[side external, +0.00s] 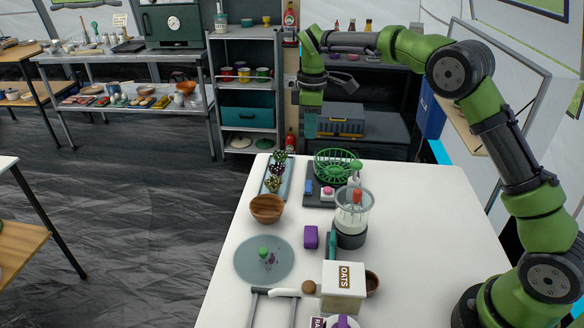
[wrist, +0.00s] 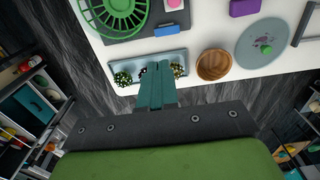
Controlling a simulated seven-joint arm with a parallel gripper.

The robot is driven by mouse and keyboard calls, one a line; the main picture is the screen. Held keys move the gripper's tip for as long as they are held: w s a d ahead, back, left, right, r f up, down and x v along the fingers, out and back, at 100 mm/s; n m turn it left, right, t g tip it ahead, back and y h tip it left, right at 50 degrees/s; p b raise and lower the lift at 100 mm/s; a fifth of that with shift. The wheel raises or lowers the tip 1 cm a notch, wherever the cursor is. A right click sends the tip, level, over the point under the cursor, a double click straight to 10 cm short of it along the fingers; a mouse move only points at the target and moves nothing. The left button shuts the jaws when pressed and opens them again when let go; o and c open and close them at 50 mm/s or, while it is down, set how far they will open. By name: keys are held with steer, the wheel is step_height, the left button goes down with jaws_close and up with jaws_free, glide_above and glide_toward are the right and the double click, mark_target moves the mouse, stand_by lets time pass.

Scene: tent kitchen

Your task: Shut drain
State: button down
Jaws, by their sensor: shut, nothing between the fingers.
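I cannot pick out a drain in either view. My gripper (side external: 310,128) is shut and empty, above the far left end of the white table (side external: 420,240). In the wrist view its teal fingers (wrist: 160,68) are together and overlap the middle of a narrow light blue tray (wrist: 187,66). The tray, holding several small spotted plant-like items, also shows in the side view (side external: 267,190). A round green wire basket (side external: 335,165) stands on a dark mat to the right of the tray; it also shows in the wrist view (wrist: 110,14).
A wooden bowl (side external: 267,208), a grey round plate (side external: 262,262), a purple block (side external: 311,237), a clear container with a dark base (side external: 350,238) and an oats box (side external: 343,285) stand on the table. A shelf rack (side external: 245,90) stands behind. The table's right side is clear.

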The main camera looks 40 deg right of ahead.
mark_target(309, 182)
step_height(309, 182, down, 14)
stand_by(0.5)
steer(key=shift+f, duration=0.25)
stand_by(0.3)
steer(key=shift+s+a+r, duration=0.3)
steer(key=shift+s+a, duration=0.2)
steer(key=shift+s, duration=0.05)
